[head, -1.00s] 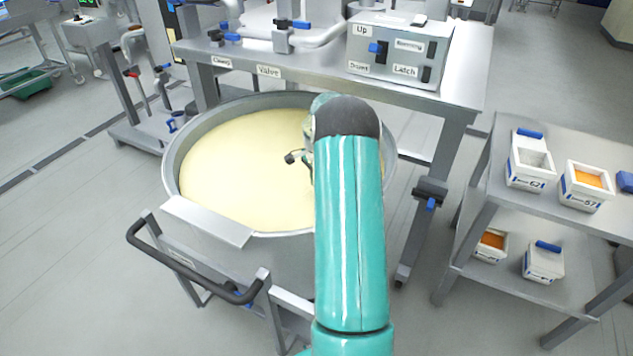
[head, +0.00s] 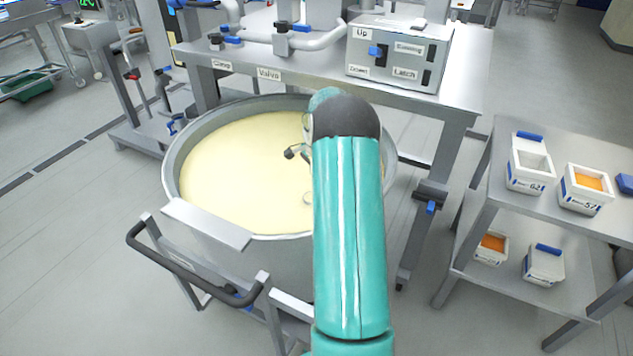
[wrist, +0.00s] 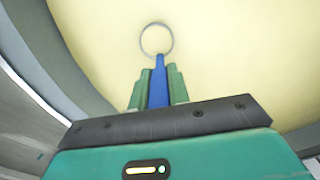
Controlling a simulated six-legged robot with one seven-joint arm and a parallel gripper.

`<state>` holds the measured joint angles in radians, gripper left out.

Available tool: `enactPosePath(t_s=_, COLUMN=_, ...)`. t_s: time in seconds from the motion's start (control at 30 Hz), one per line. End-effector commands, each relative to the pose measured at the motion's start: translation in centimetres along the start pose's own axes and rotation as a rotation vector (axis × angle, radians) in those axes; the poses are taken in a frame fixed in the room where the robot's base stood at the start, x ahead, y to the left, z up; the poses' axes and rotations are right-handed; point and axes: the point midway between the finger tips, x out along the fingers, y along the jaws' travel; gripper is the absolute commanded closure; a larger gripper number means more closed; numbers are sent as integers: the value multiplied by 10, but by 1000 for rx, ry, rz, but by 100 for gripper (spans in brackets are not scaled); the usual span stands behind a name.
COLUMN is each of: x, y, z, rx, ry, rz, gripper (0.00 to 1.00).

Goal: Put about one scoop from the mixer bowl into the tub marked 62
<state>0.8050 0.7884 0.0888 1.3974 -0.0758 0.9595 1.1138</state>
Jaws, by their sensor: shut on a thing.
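The mixer bowl (head: 178,205) is a large round metal bowl filled with smooth pale yellow mix (head: 240,170). In the wrist view, my gripper (wrist: 158,88) is shut on the blue handle of a scoop (wrist: 158,40), whose round rim shows as a thin ring against the yellow mix. Whether the scoop touches the mix or holds any is hard to tell. In the head view, my arm hides most of the gripper. The tub marked 62 (head: 528,183) is white, stands on the upper shelf at the right, and looks open and empty.
Beside it stands a tub marked 57 (head: 583,205) with orange contents. Two more tubs stand on the lower shelf (head: 515,285). A bench with a control box (head: 398,58) stands behind the bowl. A black cart handle (head: 190,275) is in front.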

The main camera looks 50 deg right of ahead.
Motion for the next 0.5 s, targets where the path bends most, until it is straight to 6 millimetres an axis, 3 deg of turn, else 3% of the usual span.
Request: enactPosePath(t_s=0.5, x=-34, y=0, z=-1, rx=0, ry=2, rz=-1, gripper=100)
